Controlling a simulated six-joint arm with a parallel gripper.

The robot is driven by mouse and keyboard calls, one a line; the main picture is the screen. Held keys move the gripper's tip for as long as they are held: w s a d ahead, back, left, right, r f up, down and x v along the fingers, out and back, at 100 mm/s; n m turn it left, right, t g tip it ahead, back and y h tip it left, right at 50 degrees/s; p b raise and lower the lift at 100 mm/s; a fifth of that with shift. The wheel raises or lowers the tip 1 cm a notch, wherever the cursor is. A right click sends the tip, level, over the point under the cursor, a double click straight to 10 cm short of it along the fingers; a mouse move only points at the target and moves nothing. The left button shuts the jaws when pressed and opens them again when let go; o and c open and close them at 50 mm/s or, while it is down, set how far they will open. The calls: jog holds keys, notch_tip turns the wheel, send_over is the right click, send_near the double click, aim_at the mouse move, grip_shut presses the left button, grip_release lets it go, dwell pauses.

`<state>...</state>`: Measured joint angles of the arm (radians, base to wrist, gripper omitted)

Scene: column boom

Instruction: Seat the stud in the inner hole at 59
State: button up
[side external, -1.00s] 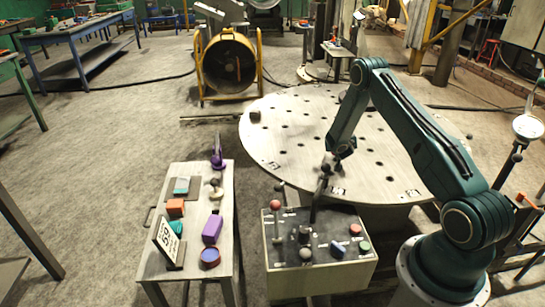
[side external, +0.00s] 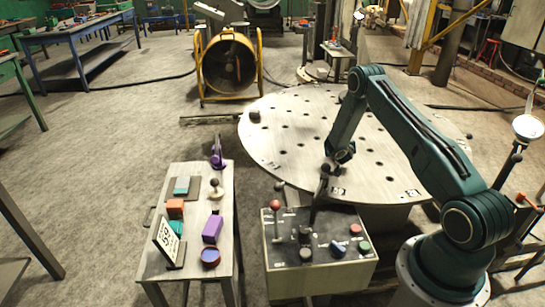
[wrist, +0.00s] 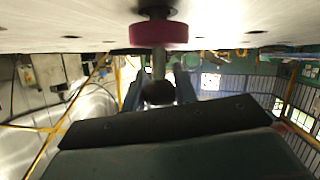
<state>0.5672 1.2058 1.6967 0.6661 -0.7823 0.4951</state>
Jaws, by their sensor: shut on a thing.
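The stud (wrist: 158,35) has a magenta collar and a grey shaft with a dark ball near my jaws in the wrist view. My gripper (side external: 339,158) is shut on the stud, over the near part of the round plate (side external: 270,150). In the wrist view my gripper (wrist: 158,95) is below the collar, and the plate fills the top. A dark round patch shows just past the collar; I cannot tell whether the tip is in a hole. In the side view the stud is too small and hidden to make out. Several dark holes dot the plate.
A control box (side external: 318,250) with an upright black lever (side external: 318,195) stands close in front of the plate. A side table (side external: 200,255) holds a card reading 59 (side external: 166,240), coloured blocks and a pale ball-topped piece (side external: 215,187).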

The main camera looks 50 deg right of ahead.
jog(key=shift+f, duration=0.55)
jog(key=o, duration=0.7)
jog(key=shift+o, duration=0.2)
jog(key=shift+r, duration=0.2)
jog(key=shift+r, duration=3.55)
jog(key=o, duration=0.6)
jog(key=shift+c, duration=0.2)
